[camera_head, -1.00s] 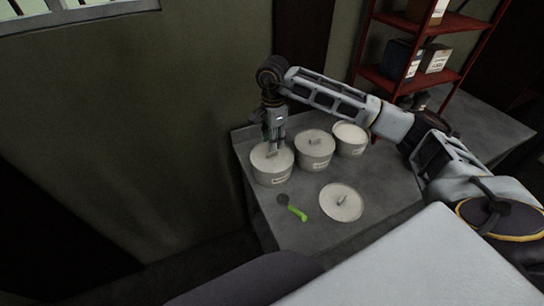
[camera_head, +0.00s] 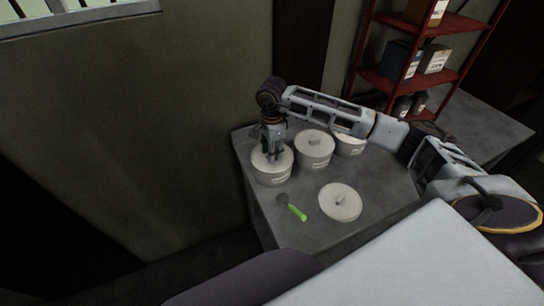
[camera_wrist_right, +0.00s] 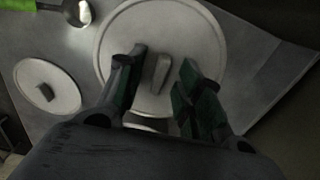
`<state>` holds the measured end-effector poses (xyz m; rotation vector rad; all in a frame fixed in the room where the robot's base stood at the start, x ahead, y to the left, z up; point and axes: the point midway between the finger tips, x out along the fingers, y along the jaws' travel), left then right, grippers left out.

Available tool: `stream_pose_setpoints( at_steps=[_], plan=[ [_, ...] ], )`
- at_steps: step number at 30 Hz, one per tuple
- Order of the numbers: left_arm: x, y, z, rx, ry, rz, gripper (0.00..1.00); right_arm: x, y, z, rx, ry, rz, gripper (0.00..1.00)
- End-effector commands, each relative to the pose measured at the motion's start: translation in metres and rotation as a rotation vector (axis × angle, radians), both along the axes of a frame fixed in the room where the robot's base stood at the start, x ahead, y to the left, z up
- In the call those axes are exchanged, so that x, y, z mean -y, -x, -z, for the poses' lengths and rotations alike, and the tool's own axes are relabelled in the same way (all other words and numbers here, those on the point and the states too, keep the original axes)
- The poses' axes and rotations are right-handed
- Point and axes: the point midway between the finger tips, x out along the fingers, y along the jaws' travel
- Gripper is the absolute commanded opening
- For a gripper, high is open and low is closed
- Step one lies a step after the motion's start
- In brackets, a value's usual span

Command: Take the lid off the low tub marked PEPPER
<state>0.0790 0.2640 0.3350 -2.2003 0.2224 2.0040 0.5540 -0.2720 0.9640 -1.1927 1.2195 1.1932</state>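Three low grey tubs stand in a row on the table; their labels are too small to read, so I cannot tell which says PEPPER. My right gripper (camera_head: 272,156) points down over the left tub (camera_head: 272,179), which has its lid on. In the wrist view its fingers (camera_wrist_right: 160,88) are open on either side of the handle (camera_wrist_right: 161,73) of the round lid (camera_wrist_right: 180,35), with gaps visible. The middle tub (camera_head: 314,157) is lidded. The right tub (camera_head: 350,148) is partly hidden by my arm. My left gripper is out of view.
A loose lid (camera_head: 340,203) lies on the grey table (camera_head: 310,233), with a green-handled spoon (camera_head: 294,210) to its left. A red shelf (camera_head: 425,55) with boxes stands behind right. A wall is close on the left.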

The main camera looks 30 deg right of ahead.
Motion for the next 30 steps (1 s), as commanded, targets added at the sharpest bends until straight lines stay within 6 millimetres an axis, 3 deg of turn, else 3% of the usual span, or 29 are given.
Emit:
stream_pose_setpoints(
  at_steps=[4, 12, 23, 30],
  plan=[
    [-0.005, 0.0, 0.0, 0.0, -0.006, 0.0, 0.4, 0.0, 0.0, 0.0, 0.0, 0.0, 0.0, 0.33],
    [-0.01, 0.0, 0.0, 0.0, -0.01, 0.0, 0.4, 0.0, 0.0, 0.0, 0.0, 0.0, 0.0, 0.0],
    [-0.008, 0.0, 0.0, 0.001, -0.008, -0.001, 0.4, 0.0, 0.0, -0.001, 0.001, 0.0, 0.001, 0.0],
    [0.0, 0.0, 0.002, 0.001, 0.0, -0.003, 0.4, 0.001, -0.001, -0.015, 0.003, 0.001, 0.002, 0.0]
  ],
)
